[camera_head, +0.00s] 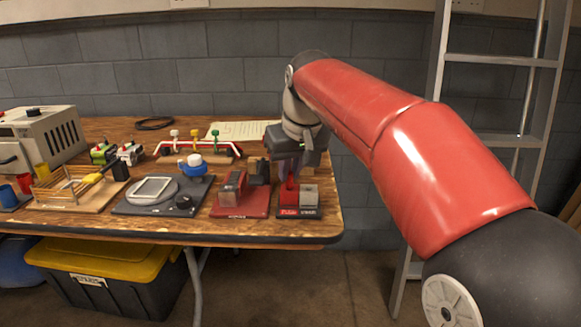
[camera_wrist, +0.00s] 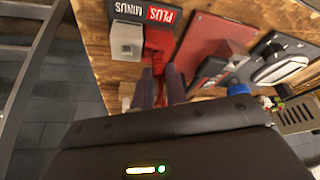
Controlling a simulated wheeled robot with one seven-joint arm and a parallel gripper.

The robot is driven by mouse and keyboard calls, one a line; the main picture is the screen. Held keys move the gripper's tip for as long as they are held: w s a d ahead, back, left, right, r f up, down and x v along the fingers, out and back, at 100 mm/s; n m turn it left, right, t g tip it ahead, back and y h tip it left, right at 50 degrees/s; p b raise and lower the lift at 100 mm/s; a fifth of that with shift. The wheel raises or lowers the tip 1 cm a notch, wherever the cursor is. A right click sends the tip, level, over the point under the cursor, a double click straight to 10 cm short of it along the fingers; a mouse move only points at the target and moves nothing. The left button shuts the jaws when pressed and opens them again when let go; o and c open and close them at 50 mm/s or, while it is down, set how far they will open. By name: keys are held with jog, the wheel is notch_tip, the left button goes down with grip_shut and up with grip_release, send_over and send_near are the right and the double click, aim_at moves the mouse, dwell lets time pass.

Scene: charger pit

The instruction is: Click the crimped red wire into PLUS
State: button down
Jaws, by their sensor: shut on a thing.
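The PLUS terminal is a red block (camera_wrist: 158,40) on a dark base, beside the red PLUS label (camera_wrist: 160,16); in the head view the red block (camera_head: 289,192) stands at the right end of the table. The MINUS terminal is a grey block (camera_wrist: 127,42) next to it, also seen in the head view (camera_head: 309,195). My gripper (camera_wrist: 160,78) points down right at the red block. Its fingers are shut on the red wire (camera_wrist: 158,68), of which only a little shows between them. The wire's crimped end and whether it is inside PLUS are hidden.
A red fixture (camera_head: 232,195) stands just left of the terminal base. Further left are a scale (camera_head: 153,189), a wooden rack (camera_head: 70,190) and a grey box (camera_head: 40,140). A rail with coloured knobs (camera_head: 200,146) is behind. A ladder (camera_head: 435,130) stands right of the table.

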jog(key=shift+f, duration=0.15)
dwell(0.8)
dwell(0.8)
jog(key=c, duration=1.3)
grip_release()
jog(key=shift+c, duration=0.2)
jog(key=shift+r+p, duration=2.4)
jog(key=shift+r, duration=1.1)
